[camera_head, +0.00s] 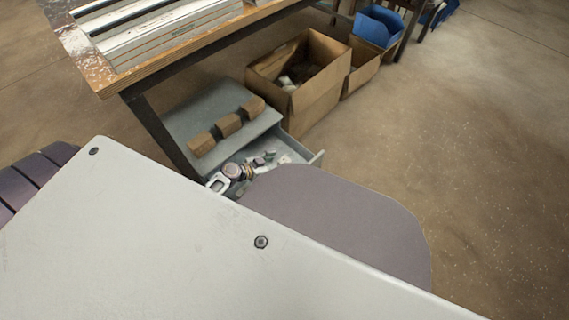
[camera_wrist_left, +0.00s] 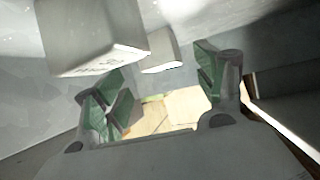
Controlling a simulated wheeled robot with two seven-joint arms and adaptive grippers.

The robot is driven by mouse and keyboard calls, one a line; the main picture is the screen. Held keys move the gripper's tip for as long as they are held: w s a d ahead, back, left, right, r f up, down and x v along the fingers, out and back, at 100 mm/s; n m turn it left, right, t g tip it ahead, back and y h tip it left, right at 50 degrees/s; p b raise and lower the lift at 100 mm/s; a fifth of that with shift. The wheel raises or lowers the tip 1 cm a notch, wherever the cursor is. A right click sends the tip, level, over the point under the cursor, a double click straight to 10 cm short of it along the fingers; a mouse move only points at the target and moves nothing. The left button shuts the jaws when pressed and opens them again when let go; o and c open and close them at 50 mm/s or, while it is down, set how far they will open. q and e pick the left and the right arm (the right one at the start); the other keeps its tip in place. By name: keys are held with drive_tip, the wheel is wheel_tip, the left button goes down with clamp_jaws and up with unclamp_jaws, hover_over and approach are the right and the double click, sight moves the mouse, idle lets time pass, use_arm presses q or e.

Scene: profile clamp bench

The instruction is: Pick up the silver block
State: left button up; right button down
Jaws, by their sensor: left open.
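In the left wrist view, my left gripper (camera_wrist_left: 158,75) is open, with green pads on its two fingers and a gap between them. A larger pale grey block (camera_wrist_left: 88,38) with faint printed marks shows beyond the left finger. A smaller pale block (camera_wrist_left: 161,51) shows beyond the gap between the fingers. Neither is gripped, and I cannot tell which is the silver block. No silver block stands out in the head view, and neither gripper can be made out there. My right gripper is not in view.
In the head view, a workbench (camera_head: 101,80) bears long pale profiles. A cardboard box (camera_head: 318,97) stands behind. The floor at right is clear.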

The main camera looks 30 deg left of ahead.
sight(284, 161)
use_arm(q)
drive_tip(key=shift+b+x, duration=0.3)
drive_tip(key=shift+x, duration=1.55)
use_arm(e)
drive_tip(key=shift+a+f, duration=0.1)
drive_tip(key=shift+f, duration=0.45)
use_arm(q)
drive_tip(key=shift+w+a, duration=0.1)
drive_tip(key=c, duration=1.4)
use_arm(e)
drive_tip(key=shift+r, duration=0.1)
use_arm(q)
drive_tip(key=shift+r, duration=0.25)
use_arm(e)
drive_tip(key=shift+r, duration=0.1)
